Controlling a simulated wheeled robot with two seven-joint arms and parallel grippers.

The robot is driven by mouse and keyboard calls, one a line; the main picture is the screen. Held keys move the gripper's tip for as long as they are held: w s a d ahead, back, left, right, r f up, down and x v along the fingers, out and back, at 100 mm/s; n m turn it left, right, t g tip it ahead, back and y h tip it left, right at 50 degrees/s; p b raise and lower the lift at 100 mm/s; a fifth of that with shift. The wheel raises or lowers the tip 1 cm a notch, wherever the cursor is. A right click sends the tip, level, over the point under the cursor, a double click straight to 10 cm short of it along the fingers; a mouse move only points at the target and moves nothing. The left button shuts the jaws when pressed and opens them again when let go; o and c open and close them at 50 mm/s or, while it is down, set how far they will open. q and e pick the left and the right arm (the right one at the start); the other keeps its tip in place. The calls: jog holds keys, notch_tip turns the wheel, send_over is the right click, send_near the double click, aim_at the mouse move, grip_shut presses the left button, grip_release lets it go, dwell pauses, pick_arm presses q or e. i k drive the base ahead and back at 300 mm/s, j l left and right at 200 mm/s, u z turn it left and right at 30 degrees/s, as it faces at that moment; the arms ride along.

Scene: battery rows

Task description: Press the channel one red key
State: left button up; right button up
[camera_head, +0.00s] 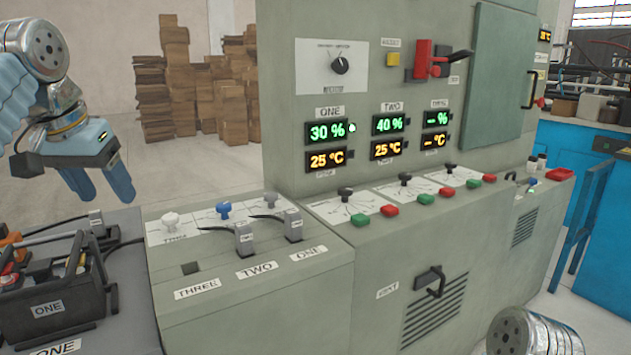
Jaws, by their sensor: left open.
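The grey control cabinet has a sloping front ledge with three pairs of keys, each one green and one red. The leftmost red key (390,210), below the ONE display (326,131), sits right of a green key (361,219). The ONE display reads 30 % and 25 °C. My left gripper (105,188) is open and empty at the left, above the low grey bench and well away from the keys. My right gripper is out of view; only a part of my right arm shows at the bottom right.
A battery marked ONE (50,285) with a black handle stands at the lower left. Two plugs (244,238) with cables are on the low bench (250,300). Stacked cardboard boxes (175,85) and a blue workbench (605,200) stand behind.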

aim_at(389, 210)
jog(key=k, duration=1.05)
